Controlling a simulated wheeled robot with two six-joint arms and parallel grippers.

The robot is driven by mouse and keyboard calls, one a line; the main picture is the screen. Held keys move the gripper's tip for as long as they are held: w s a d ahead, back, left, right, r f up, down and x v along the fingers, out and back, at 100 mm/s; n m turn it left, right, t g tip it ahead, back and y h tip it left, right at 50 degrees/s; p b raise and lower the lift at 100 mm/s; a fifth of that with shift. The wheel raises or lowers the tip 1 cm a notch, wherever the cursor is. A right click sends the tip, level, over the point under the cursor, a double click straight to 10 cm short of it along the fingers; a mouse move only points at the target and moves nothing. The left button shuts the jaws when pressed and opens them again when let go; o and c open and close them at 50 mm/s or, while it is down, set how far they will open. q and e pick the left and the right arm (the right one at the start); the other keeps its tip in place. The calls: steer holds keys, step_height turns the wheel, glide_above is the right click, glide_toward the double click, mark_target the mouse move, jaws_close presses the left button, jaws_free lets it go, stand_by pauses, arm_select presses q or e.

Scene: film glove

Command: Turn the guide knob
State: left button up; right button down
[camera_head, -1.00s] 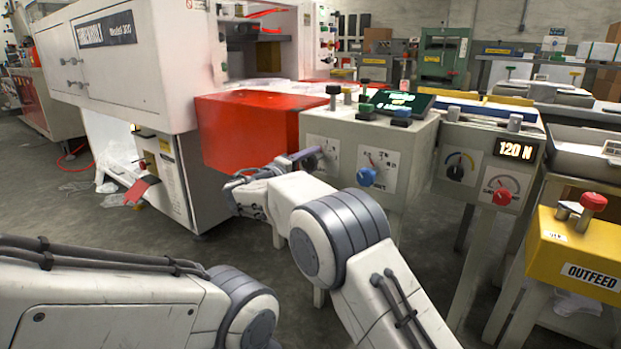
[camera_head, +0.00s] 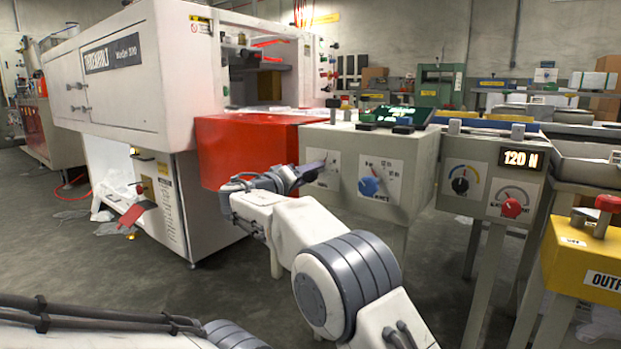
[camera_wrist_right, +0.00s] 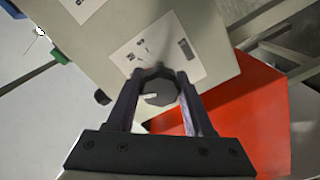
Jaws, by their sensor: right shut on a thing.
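A dark faceted knob (camera_wrist_right: 158,88) sits on a white label plate (camera_wrist_right: 140,45) on the front of the grey control box (camera_head: 415,160). In the right wrist view it lies between the fingertips of my right gripper (camera_wrist_right: 160,82), which is shut on it. The lettering on the plate is too small to read. In the head view my right gripper (camera_head: 308,172) meets the left label plate of the box, and its fingers cover the knob there. A blue knob (camera_head: 369,186) sits on the plate to the right. My left gripper is out of view.
A red cover (camera_head: 235,150) of the large white machine (camera_head: 130,80) stands just left of the box. To the right are a panel with a black knob (camera_head: 460,186), a red knob (camera_head: 512,208) and a 120 N display (camera_head: 521,159), then a yellow outfeed box (camera_head: 580,262).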

steer(key=shift+f, duration=0.15)
steer(key=shift+c, duration=1.4)
jaws_free()
steer(key=shift+s+a, duration=0.1)
steer(key=p+v, duration=0.3)
steer(key=v, duration=0.7)
steer(key=shift+s+p, duration=0.15)
steer(key=shift+p, duration=0.2)
